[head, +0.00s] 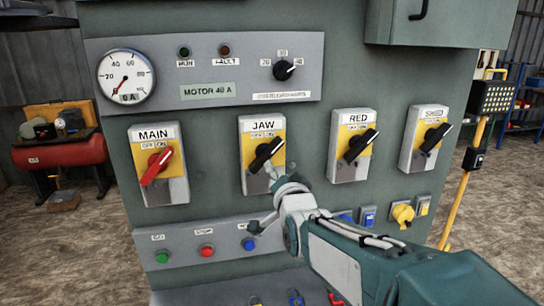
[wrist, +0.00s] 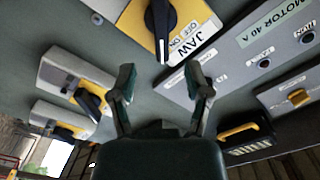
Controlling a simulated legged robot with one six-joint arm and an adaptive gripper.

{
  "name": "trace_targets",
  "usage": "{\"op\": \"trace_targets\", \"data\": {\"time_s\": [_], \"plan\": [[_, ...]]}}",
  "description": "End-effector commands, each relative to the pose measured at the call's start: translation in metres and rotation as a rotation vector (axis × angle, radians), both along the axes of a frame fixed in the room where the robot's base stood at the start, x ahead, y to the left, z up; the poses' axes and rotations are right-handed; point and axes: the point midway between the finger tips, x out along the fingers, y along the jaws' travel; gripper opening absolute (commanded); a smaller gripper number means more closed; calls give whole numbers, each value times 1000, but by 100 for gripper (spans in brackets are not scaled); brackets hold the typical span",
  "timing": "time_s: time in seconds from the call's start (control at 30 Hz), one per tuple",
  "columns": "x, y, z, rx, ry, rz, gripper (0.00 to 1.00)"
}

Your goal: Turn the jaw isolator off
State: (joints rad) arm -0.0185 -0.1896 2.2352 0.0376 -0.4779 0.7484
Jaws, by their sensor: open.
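The jaw isolator (head: 263,157) is a grey box with a yellow plate under a JAW label on the green panel. Its black handle (head: 265,154) slants up to the right, toward the ON side. In the wrist view the same handle (wrist: 158,25) shows at the top edge, partly cut off, beside the OFF/ON marks. My gripper (head: 273,176) is just below and right of the handle in the head view. In the wrist view its two fingers (wrist: 162,78) stand apart with nothing between them, and the handle lies beyond the gap. I cannot tell any contact.
The MAIN isolator (head: 158,163) with a red handle is to the left. The RED (head: 352,145) and SIZED-looking (head: 425,138) isolators are to the right. A gauge (head: 126,78) and motor strip are above, and a push-button strip (head: 205,245) is below.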

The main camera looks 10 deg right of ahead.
Motion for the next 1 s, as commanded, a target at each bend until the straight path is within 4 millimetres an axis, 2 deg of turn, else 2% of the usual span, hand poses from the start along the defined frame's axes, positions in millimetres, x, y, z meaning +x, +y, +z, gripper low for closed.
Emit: {"op": "trace_targets", "data": {"time_s": [0.4, 0.6, 0.73, 1.0], "plan": [[66, -9, -2, 7, 4, -2, 63], [91, -6, -1, 4, 4, -1, 63], [98, -5, -1, 3, 4, -1, 63], [99, -6, -1, 4, 3, -1, 63]]}}
